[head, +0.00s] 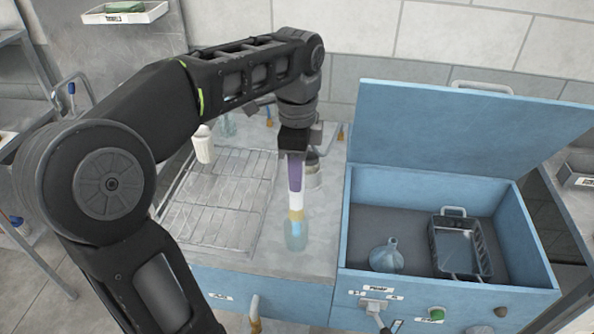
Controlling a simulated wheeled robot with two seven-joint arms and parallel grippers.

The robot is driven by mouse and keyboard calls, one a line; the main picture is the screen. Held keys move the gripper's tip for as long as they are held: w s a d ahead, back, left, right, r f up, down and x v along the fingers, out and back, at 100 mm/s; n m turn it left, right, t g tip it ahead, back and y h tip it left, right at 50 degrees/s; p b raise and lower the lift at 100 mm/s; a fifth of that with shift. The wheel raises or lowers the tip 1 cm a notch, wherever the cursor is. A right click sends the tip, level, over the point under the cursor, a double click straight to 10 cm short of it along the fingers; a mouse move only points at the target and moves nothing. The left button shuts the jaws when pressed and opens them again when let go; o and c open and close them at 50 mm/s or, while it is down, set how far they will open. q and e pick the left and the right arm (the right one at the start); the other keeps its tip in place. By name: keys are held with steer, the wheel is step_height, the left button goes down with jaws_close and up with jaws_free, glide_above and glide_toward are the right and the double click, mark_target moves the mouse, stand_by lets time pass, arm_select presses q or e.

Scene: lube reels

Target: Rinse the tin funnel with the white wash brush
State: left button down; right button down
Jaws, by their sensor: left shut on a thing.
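My left gripper (294,150) reaches in from the left and points down over the grey counter. It is shut on a long upright tool (295,187) with a purple upper part, a white band, a yellow band and a pale blue, see-through lower end. Whether this is the wash brush I cannot tell for sure. The tool's top is hidden in the jaws. A pale blue-grey funnel (386,257) sits with its spout up in the open blue washer tub (345,225), apart from the gripper. My right gripper is not in view.
A dark basket (460,246) stands right of the funnel in the tub. The tub's raised lid (460,130) blocks the back. A wire rack (215,205) lies on the counter, with a white container (203,145) behind it.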

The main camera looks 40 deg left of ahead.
arm_select(q)
steer(key=shift+w, duration=0.1)
stand_by(0.3)
steer(key=shift+w+d+r+p, duration=0.1)
steer(key=shift+w+d+p, duration=0.1)
steer(key=shift+d+p, duration=0.1)
steer(key=w+d+p, duration=0.2)
steer(key=w+d, duration=0.3)
steer(key=shift+w+d+p, duration=0.25)
steer(key=shift+w+p, duration=0.05)
steer(key=w+d, duration=0.6)
stand_by(0.3)
steer(key=shift+w+d, duration=0.1)
steer(key=shift+d, duration=0.05)
